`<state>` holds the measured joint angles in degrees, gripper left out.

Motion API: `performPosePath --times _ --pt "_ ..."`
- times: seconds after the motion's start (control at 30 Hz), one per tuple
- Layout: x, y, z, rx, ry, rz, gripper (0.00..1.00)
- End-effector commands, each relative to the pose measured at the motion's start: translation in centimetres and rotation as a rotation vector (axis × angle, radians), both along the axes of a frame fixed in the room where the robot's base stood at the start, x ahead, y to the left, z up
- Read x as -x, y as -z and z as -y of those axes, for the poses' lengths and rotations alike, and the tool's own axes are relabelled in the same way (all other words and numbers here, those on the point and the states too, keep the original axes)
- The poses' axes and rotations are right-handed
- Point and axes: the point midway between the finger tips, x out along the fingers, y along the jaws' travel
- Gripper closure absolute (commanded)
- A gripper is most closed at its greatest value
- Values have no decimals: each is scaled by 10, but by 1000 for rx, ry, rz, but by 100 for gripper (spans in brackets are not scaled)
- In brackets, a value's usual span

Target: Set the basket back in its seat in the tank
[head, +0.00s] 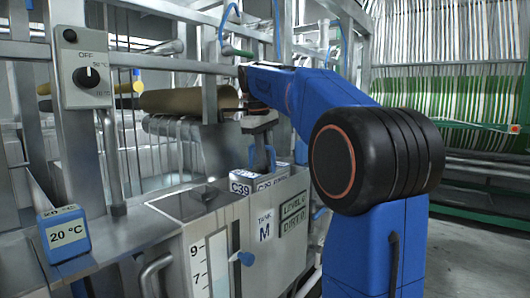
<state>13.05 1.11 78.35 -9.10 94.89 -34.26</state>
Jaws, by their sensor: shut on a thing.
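My gripper (262,148) is at the end of the blue arm, pointing down over tank M, and is shut. Between and below its fingers is a box-like piece with white C39 labels (241,188), apparently the basket; its body is mostly hidden. The steel tank (214,240) carries a "TANK M" mark and a level gauge with 9 and 7. The C39 piece is at the right part of the tank's top, and how deep it sits cannot be told. A dark recess (197,200) shows in the tank's top, left of the C39 piece.
A dial box (83,70) hangs on a post at the left. A blue 20 °C block (64,235) stands at the front left. Steel posts and a brown roller (180,101) are behind the tank. Green and white webbing (440,105) hangs at the right.

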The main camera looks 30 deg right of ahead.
Motion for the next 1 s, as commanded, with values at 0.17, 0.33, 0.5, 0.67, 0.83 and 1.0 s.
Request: performPosePath --times 0.17,0.33,0.5,0.67,0.83,1.0 --pt "0 14 0 0 0 -1 100" --pt "0 28 0 -1 0 -1 100" --pt "0 42 0 -1 -1 -1 100" --pt "0 54 0 0 -1 -2 100" --pt "0 68 0 0 -1 -2 100" --pt "1 81 0 -1 -1 -1 100"
